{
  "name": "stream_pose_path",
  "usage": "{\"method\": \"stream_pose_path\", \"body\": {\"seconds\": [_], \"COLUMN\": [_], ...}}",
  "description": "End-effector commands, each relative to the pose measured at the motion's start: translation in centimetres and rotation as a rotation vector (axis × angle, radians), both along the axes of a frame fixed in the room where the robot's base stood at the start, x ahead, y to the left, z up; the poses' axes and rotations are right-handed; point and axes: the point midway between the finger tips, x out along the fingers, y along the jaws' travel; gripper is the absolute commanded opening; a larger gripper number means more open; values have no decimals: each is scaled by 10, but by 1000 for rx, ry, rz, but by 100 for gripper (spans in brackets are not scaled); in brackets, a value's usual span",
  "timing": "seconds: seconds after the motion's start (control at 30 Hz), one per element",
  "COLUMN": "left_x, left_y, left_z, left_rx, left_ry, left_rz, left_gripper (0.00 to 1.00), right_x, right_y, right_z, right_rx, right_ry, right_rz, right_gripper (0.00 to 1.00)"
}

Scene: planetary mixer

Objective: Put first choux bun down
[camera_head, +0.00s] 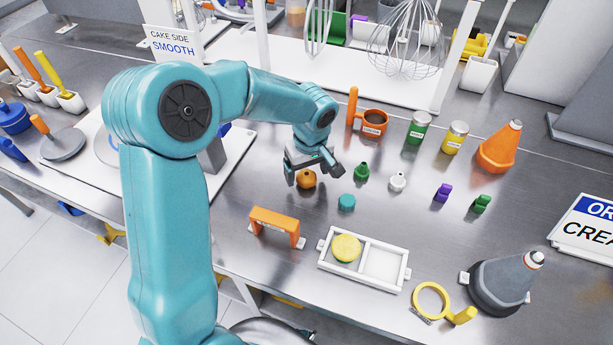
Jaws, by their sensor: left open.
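My left gripper (314,174) hangs over the steel table with its fingers apart. A small round orange-brown piece that looks like a choux bun (306,180) sits on or just above the table, between or just behind the fingers; whether they touch it cannot be told. A round yellow piece (346,248) lies in the left compartment of a white two-part tray (408,271). The tray's right compartment is empty. My right gripper is not in view.
An orange stand (275,222) is left of the tray. A teal piece (346,202), green nozzle (361,171) and white nozzle (397,181) stand near the gripper. A grey piping bag (500,283) and yellow ring (431,299) are at the right. Whisks (405,45) hang behind.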

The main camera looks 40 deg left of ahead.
Motion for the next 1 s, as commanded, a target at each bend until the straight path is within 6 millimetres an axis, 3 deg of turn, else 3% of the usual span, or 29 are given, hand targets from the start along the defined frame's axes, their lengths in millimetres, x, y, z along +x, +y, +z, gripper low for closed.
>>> {"method": "stream_pose_path", "body": {"seconds": [0.1, 0.37, 0.5, 0.57, 0.87, 1.0], "left_x": [1, 1, 1, 1, 1, 2], "left_y": [2, 2, 2, 2, 2, 3], "left_z": [-13, -16, -16, -16, -16, -3], "left_rx": [0, 0, 0, 0, 0, 3], "left_ry": [1, -1, -1, -1, -1, -4], "left_rz": [1, 1, 1, 1, 0, 1], "left_gripper": [83, 83, 38, 24, 19, 18], "right_x": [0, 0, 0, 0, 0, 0], "right_y": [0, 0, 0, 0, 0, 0], "right_z": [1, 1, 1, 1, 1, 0], "right_rx": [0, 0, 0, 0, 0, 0], "right_ry": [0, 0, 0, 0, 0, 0], "right_rz": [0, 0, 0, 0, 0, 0], "right_gripper": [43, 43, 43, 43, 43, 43]}}
